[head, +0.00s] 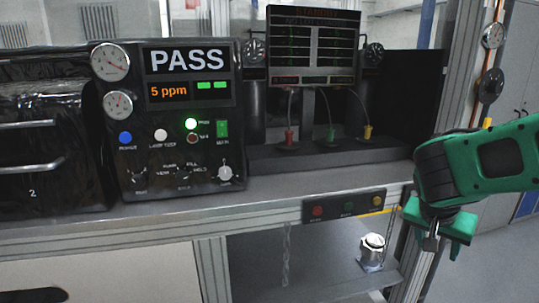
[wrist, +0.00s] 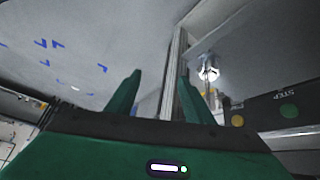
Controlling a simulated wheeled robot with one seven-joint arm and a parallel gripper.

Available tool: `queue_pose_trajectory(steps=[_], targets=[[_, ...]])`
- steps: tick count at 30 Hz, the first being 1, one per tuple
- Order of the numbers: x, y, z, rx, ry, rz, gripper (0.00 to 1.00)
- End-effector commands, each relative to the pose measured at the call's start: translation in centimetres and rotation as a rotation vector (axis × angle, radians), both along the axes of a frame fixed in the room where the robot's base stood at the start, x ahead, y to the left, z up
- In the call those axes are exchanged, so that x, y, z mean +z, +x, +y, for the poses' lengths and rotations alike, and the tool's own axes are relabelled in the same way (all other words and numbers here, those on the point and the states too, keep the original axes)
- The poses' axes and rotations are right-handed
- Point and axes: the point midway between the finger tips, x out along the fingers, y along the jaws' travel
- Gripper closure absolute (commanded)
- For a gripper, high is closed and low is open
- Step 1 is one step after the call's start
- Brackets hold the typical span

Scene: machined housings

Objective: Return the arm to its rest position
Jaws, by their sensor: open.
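My arm (head: 478,165), green and black, reaches in from the right edge of the head view. My gripper (head: 440,230) hangs at its end, in front of the bench's right end and beside the button strip. In the wrist view my gripper (wrist: 160,78) shows two green fingers spread apart with nothing between them. A shiny metal housing (head: 372,252) stands on a low shelf below and left of my gripper. A bright metal piece (wrist: 208,73), probably the same housing, shows beyond the right finger in the wrist view.
The test panel (head: 185,120) reads PASS and 5 ppm. The button strip (head: 344,206) is on the bench's front edge (head: 150,228). A metal post (head: 465,70) rises behind my arm. Gauges (head: 490,85) hang near it. A grey cabinet (head: 515,60) stands at far right.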

Motion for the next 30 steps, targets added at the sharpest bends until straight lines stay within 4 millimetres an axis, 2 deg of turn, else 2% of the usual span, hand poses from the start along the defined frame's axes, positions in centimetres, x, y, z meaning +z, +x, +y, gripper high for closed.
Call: queue_pose_trajectory(steps=[1, 6, 12, 15, 20, 30], targets=[[-0.2, -2.3, -1.4, -0.009, 0.033, 0.046, 0.53], [-1.1, -9.9, -3.2, 0.041, 0.164, 0.212, 0.53], [-1.5, -17.4, -2.6, 0.147, 0.323, 0.332, 0.53], [-1.5, -19.8, -1.9, 0.198, 0.377, 0.361, 0.53], [-1.5, -21.6, -1.2, 0.244, 0.419, 0.382, 0.53], [-1.5, -21.7, -1.1, 0.251, 0.423, 0.384, 0.53]])
